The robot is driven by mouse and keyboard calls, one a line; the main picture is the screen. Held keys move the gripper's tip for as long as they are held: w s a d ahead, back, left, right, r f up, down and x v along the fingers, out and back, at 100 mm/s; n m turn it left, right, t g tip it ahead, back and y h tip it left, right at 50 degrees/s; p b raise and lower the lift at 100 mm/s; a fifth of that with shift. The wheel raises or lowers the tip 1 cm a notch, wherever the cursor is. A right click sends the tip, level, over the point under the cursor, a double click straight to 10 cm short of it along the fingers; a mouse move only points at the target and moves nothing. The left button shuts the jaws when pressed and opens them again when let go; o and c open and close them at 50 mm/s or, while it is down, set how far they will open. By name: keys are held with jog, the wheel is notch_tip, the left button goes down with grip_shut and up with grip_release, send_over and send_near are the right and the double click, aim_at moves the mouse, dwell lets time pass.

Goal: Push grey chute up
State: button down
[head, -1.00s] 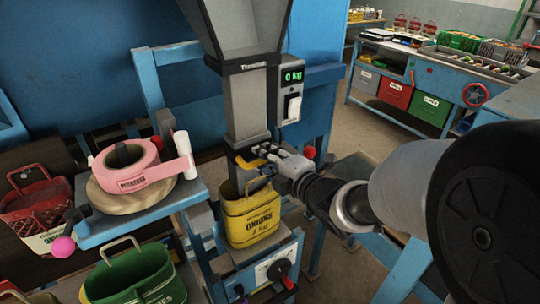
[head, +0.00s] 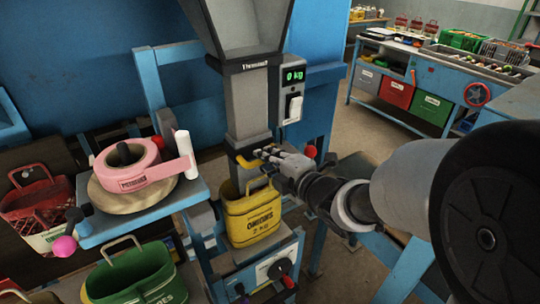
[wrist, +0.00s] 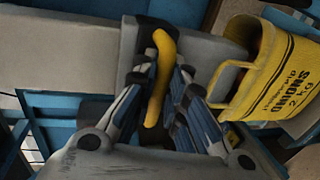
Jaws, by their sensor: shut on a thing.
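The grey chute (head: 246,115) is a tall upright spout below the hopper in the head view; its grey surface also shows in the wrist view (wrist: 75,50). A yellow handle (head: 245,161) is at its lower end. My gripper (head: 262,152) reaches it from the right. In the wrist view the yellow bar of the handle (wrist: 158,75) runs between my fingers, which are shut on it.
A scale display (head: 293,75) reading 0 kg is right of the chute. A pink tape dispenser (head: 135,180) stands on a blue shelf at left. A green sack (head: 135,275) and a red basket (head: 42,205) are lower left. A blue workbench (head: 440,75) stands at back right.

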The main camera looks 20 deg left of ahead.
notch_tip(320, 180, up, 17)
jog(key=p, duration=0.8)
jog(key=shift+w+f, duration=0.1)
jog(key=c, duration=1.9)
grip_release()
jog(key=shift+y, duration=0.3)
jog(key=o, duration=0.3)
jog(key=shift+f, duration=0.1)
jog(key=v, duration=1.2)
jog(key=shift+a, duration=0.1)
